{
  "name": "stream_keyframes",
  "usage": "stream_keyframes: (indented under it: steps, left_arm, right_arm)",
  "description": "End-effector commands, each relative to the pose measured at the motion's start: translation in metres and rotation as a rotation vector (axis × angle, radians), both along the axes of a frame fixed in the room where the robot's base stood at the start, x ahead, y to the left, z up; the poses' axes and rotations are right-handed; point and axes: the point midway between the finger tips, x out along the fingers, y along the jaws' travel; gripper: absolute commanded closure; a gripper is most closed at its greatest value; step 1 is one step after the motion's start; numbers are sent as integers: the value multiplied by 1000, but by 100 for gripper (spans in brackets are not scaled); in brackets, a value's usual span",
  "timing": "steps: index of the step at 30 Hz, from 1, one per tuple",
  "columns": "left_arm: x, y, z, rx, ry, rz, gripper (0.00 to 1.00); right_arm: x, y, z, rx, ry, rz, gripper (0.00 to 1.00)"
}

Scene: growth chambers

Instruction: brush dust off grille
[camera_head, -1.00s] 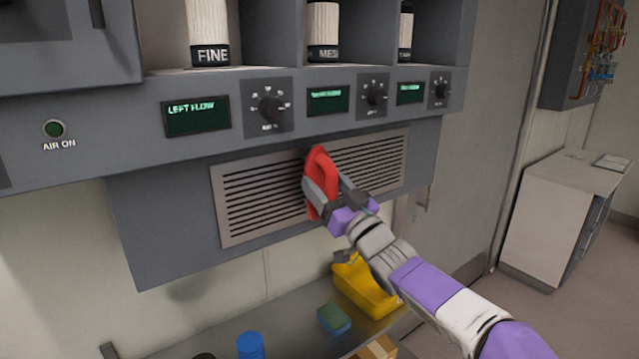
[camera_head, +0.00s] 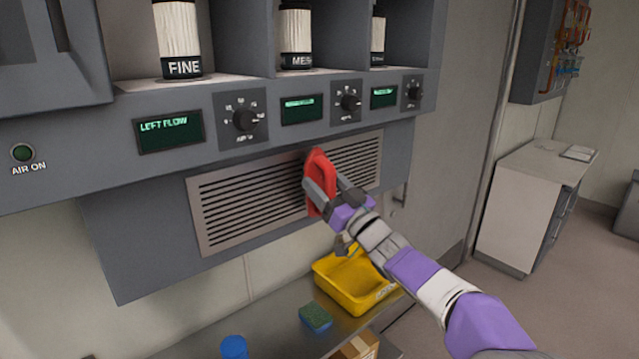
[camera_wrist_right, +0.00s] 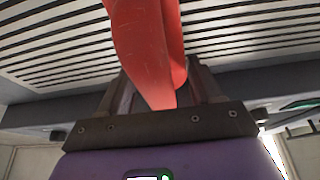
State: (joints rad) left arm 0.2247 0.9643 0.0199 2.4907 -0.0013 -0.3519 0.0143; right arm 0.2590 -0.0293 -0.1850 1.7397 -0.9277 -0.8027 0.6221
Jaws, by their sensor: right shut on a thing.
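The grille (camera_head: 250,208) is a slatted metal panel on the grey face below the control strip; it also shows behind the gripper in the right wrist view (camera_wrist_right: 60,60). My right gripper (camera_head: 322,190) is shut on a red brush-like tool (camera_head: 319,168), held upright against or just in front of the grille's middle. In the right wrist view the red tool (camera_wrist_right: 147,50) rises from between the fingers. Its bristles are hidden, so I cannot tell whether they touch the slats. Dust cannot be made out. My left gripper is not in view.
Below, a metal bench holds a yellow bin (camera_head: 350,287), a green-and-blue sponge (camera_head: 315,317), a blue-capped item (camera_head: 234,347) and a cardboard box (camera_head: 356,346). Dials and displays (camera_head: 170,131) line the strip above. A white cabinet (camera_head: 520,215) stands at right.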

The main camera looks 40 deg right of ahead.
Motion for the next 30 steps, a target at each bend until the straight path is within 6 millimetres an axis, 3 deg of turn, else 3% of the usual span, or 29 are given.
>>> stream_keyframes:
  steps: [30]
  left_arm:
    - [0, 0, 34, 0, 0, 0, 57]
  right_arm:
    - [6, -66, 1, 0, 0, 0, 60]
